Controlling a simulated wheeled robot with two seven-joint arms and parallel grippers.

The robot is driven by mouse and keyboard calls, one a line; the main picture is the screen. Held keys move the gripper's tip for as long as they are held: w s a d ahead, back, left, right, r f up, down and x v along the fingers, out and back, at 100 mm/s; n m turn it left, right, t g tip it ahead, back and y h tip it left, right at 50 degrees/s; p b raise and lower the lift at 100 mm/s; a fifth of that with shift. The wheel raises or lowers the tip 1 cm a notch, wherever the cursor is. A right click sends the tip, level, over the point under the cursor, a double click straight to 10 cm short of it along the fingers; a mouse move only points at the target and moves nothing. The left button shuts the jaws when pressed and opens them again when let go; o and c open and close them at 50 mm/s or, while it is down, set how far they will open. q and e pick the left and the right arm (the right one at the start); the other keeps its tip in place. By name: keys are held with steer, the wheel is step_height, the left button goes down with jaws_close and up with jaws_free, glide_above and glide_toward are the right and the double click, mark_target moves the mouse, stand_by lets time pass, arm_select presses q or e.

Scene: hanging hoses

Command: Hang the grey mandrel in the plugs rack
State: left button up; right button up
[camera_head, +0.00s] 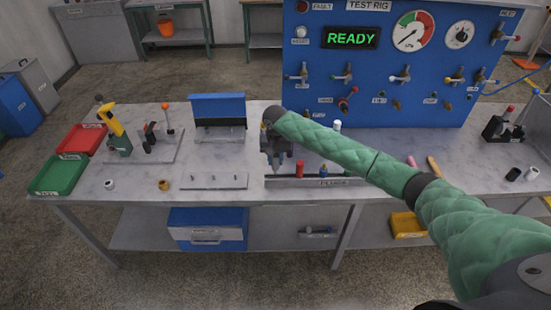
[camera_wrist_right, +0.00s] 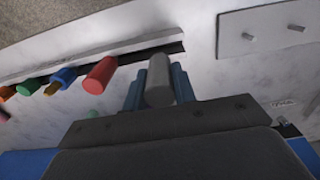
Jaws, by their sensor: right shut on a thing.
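The grey mandrel (camera_wrist_right: 158,82) shows in the right wrist view as a short grey cylinder between the two bluish fingers of my right gripper (camera_wrist_right: 157,88). The gripper is shut on it. In the head view, my right gripper (camera_head: 276,160) points down at the left end of the plugs rack (camera_head: 290,183). The mandrel's end appears close to the rack's dark slotted edge (camera_wrist_right: 172,47); whether they touch I cannot tell. A red plug (camera_wrist_right: 100,74), a blue plug (camera_wrist_right: 64,76) and others stand along the rack. My left gripper is not in view.
A plate with small pegs (camera_head: 214,181) lies left of the rack. A blue-backed stand (camera_head: 218,107) is behind it. The blue test rig panel (camera_head: 380,60) rises behind the rack. Red (camera_head: 82,138) and green (camera_head: 60,173) bins sit at the bench's left end.

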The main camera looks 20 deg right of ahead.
mark_target(276, 167)
steer(key=shift+p, duration=0.5)
stand_by(0.5)
steer(key=shift+f, duration=2.1)
stand_by(0.4)
steer(key=o, duration=1.1)
steer(key=shift+b, duration=0.3)
